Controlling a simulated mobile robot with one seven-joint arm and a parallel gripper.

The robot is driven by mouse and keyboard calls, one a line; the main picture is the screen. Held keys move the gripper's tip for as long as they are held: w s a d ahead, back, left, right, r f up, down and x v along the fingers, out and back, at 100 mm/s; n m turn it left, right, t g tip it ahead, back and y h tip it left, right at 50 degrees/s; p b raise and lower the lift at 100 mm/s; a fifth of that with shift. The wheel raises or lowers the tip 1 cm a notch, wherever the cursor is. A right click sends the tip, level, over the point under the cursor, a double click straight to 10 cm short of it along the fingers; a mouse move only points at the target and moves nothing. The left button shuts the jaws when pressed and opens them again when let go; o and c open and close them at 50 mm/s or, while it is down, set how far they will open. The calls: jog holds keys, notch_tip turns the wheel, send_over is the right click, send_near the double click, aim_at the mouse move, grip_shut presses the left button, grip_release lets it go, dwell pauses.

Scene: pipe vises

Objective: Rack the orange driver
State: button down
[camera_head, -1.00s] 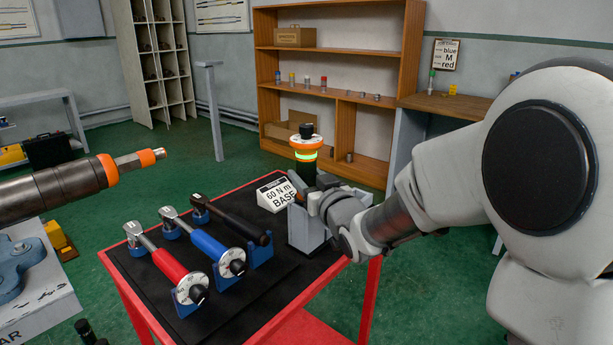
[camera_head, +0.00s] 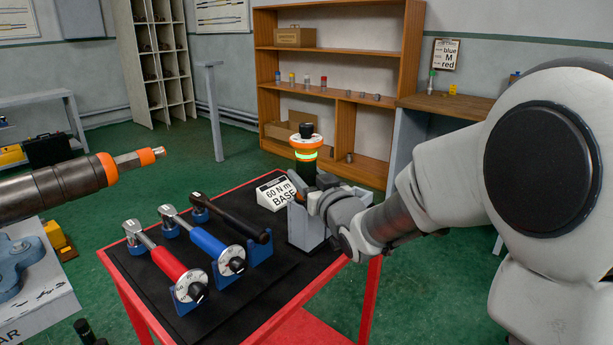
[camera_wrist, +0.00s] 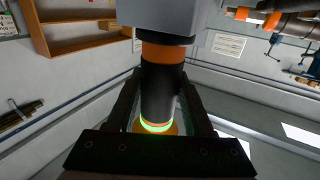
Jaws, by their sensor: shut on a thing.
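The orange driver (camera_head: 304,152) stands about upright at the table's right back, with a black knob, an orange collar, a glowing green ring and a black grip. My gripper (camera_head: 318,192) is shut on its black grip, reaching in from the right. In the wrist view the driver (camera_wrist: 160,92) runs between my two fingers, with the green ring near my palm. Its other end, past an orange band, meets a grey holder (camera_wrist: 178,15). In the head view the grey holder (camera_head: 305,230) is below my gripper. How deep the driver sits in it is hidden.
A red-framed table (camera_head: 130,298) with a black top carries red (camera_head: 165,262), blue (camera_head: 203,240) and black (camera_head: 235,219) wrenches on blue cradles, left of the holder. A "60 N m BASE" sign (camera_head: 275,192) stands beside it. A dark pipe with orange rings (camera_head: 60,190) juts in at left.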

jog(key=shift+f, duration=0.2)
dwell(0.7)
jog(key=shift+c, duration=1.1)
grip_release()
jog(key=shift+f, duration=0.1)
jog(key=shift+s+b, duration=0.15)
jog(key=shift+b, duration=0.15)
